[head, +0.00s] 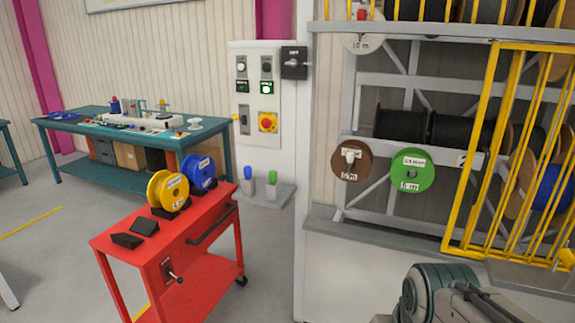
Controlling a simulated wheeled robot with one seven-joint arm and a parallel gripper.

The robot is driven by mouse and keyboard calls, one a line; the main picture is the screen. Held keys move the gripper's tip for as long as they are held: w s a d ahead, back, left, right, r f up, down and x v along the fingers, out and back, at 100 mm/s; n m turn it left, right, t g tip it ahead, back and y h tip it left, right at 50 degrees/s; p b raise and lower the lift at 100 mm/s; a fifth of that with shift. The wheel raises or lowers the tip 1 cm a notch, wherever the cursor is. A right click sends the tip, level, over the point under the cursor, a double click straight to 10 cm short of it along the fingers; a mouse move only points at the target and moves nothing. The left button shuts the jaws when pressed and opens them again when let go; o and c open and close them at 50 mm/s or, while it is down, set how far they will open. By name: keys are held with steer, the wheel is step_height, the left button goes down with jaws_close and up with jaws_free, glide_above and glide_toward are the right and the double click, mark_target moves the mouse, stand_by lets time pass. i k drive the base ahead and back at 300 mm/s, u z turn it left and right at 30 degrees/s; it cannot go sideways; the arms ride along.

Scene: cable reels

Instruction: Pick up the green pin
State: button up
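The green pin (273,175) stands upright on a small grey ledge (286,194) below the control panel, in the middle left of the head view. It has a rounded green top and a paler lower part. A similar pin with a blue top (248,173) stands just to its left, apart from it. Part of my arm shows at the bottom right corner, well to the right of and nearer than the green pin. I make out no fingertips of my gripper, and nothing touches the green pin.
A red cart (185,242) with a yellow reel (167,189) and a blue reel (198,172) stands in front, left of the ledge. The control panel (245,110) is above the ledge. A yellow barred gate (492,150) and reel rack fill the right. Grey floor is open at left.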

mark_target(272, 174)
steer(key=u, duration=0.5)
steer(key=i, duration=2)
steer(key=u, duration=0.65)
